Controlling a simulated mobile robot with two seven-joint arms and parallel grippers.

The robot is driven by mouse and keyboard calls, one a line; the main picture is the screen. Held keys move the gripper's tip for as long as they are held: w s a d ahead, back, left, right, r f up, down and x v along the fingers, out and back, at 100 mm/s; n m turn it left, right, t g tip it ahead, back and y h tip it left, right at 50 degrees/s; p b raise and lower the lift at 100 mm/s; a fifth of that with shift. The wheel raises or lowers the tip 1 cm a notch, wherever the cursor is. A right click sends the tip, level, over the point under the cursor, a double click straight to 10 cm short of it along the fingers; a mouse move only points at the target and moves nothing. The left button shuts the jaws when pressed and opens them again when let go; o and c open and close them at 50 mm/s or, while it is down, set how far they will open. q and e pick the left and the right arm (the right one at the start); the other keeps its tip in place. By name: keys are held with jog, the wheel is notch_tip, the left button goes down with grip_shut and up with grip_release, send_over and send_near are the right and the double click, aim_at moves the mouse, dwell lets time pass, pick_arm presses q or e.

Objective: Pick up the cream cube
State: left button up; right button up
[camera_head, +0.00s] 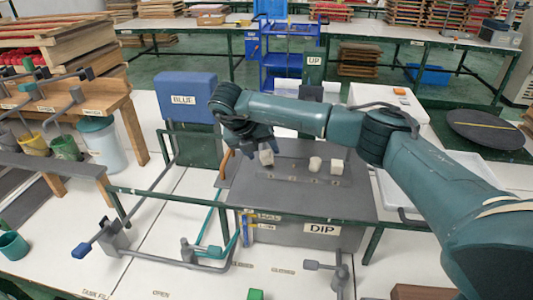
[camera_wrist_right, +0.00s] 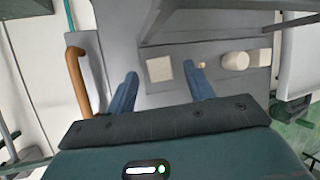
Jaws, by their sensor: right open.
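The cream cube (camera_head: 266,158) sits on the grey top of the DIP box (camera_head: 290,185), beside my right gripper (camera_head: 254,151). In the right wrist view the cube (camera_wrist_right: 159,69) shows as a pale square between the two blue fingertips of my right gripper (camera_wrist_right: 160,70). The fingers are spread apart, with a gap on each side of the cube in that view. I cannot tell how far above the cube the fingertips are. My left gripper is not in view.
Two more pale pieces (camera_head: 315,164) (camera_head: 337,167) stand to the right of the cube; one looks rounded in the right wrist view (camera_wrist_right: 235,61). An orange-brown handle (camera_wrist_right: 78,75) is at the left edge. A blue box (camera_head: 185,98) stands behind left.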

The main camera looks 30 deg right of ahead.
jog(key=shift+x, duration=0.8)
jog(key=shift+c, duration=0.3)
